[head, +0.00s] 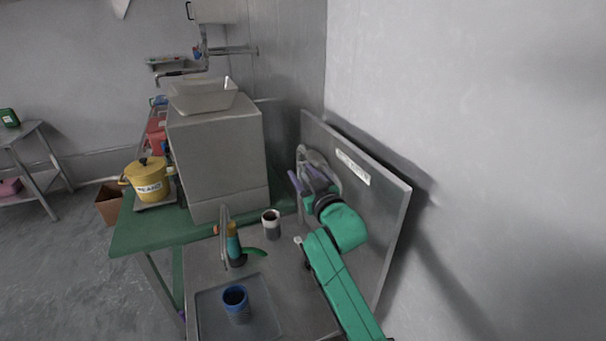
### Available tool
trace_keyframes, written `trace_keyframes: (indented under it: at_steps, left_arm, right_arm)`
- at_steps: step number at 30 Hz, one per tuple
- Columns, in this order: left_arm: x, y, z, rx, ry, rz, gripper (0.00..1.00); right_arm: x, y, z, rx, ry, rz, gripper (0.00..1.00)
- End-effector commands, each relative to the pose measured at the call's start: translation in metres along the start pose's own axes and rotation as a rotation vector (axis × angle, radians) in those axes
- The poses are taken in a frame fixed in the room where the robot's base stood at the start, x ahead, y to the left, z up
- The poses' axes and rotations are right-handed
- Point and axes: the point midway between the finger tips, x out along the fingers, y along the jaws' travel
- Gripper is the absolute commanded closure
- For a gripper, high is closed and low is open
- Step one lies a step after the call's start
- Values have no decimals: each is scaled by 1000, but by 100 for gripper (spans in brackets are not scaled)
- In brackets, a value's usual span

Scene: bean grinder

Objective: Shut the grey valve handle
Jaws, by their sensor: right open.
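A grey curved piece, which looks like the grey valve handle (313,155), shows at the upper left of the upright metal panel (385,207). My right gripper (306,181), with purple fingers on a green arm, is open in front of the panel, just below and overlapping the grey piece in the picture. I cannot tell whether the fingers touch the handle. The gripper and wrist hide part of it, and its exact turn is unclear. My left gripper is out of the view.
A large grey box machine (218,155) with a tray-like hopper (202,97) stands on a green table (150,232). A yellow pot (150,182) is on its left. A white cup (271,226), a tap (225,226) and a blue cup (236,300) are left of my right arm.

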Motion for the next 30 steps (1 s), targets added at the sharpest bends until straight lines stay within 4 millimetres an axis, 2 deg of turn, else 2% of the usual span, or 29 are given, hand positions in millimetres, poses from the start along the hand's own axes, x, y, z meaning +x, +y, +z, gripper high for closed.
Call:
trace_keyframes:
  at_steps: [1, 4, 5, 30]
  left_arm:
    - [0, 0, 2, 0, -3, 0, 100]
    - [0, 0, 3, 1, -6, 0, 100]
    - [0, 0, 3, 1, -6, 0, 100]
    - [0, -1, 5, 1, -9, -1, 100]
  right_arm:
    - [0, 0, 0, 0, 0, 0, 59]
    - [0, 0, 0, 0, -1, 0, 98]
    - [0, 0, 0, 0, -1, 0, 100]
    - [0, 0, 1, 0, -2, 0, 100]
